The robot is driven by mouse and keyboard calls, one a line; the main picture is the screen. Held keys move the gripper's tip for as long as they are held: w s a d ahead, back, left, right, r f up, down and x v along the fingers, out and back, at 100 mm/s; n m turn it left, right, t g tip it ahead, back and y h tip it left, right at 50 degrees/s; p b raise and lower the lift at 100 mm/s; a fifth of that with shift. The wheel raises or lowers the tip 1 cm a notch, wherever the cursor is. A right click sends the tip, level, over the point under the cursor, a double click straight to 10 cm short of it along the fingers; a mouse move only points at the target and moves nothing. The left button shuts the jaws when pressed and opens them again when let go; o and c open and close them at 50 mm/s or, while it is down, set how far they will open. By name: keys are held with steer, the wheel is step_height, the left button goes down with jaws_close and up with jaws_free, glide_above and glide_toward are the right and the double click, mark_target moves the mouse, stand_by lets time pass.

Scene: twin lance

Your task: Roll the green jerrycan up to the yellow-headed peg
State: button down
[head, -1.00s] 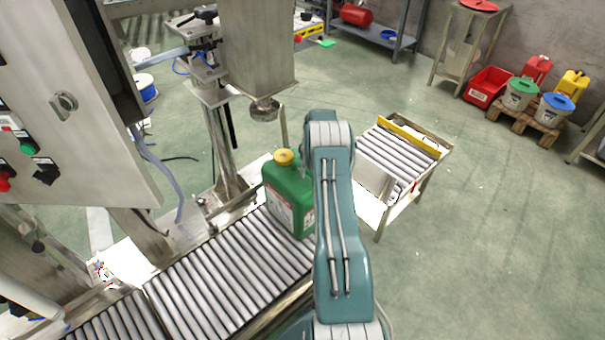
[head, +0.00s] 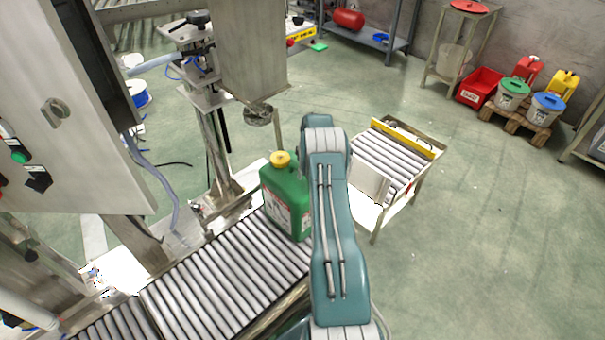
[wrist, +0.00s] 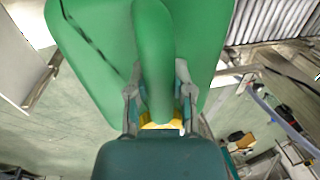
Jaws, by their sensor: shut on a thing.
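The green jerrycan (head: 284,200) stands upright on the roller conveyor (head: 225,268), below the filling head, with a yellow cap (head: 281,159) on top and a pale label on its side. In the wrist view the jerrycan (wrist: 210,45) fills the upper middle. My gripper (wrist: 158,85) has a finger on each side of its green handle and is shut on it. In the head view my arm hides the gripper and the jerrycan's right side. I cannot make out a yellow-headed peg apart from the yellow cap.
A metal filling column (head: 245,50) hangs just behind the jerrycan. A control cabinet (head: 70,110) stands at left. A short roller table (head: 395,160) with a yellow bar lies beyond my arm. Buckets and cans stand on a pallet (head: 515,122) at the back right. The floor at right is clear.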

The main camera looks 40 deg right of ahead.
steer(key=shift+s+d+f, duration=0.1)
steer(key=shift+d+f, duration=0.1)
steer(key=shift+d, duration=0.4)
steer(key=shift+s+d+f, duration=0.1)
steer(key=shift+d+f, duration=0.05)
steer(key=shift+d, duration=0.45)
stand_by(0.5)
jaws_free()
steer(key=shift+w+d, duration=0.1)
steer(key=shift+r, duration=0.1)
steer(key=shift+w+r, duration=0.1)
steer(key=shift+r, duration=0.05)
stand_by(0.5)
step_height(320, 180, up, 12)
steer(key=d, duration=0.2)
steer(key=shift+d+f, duration=0.25)
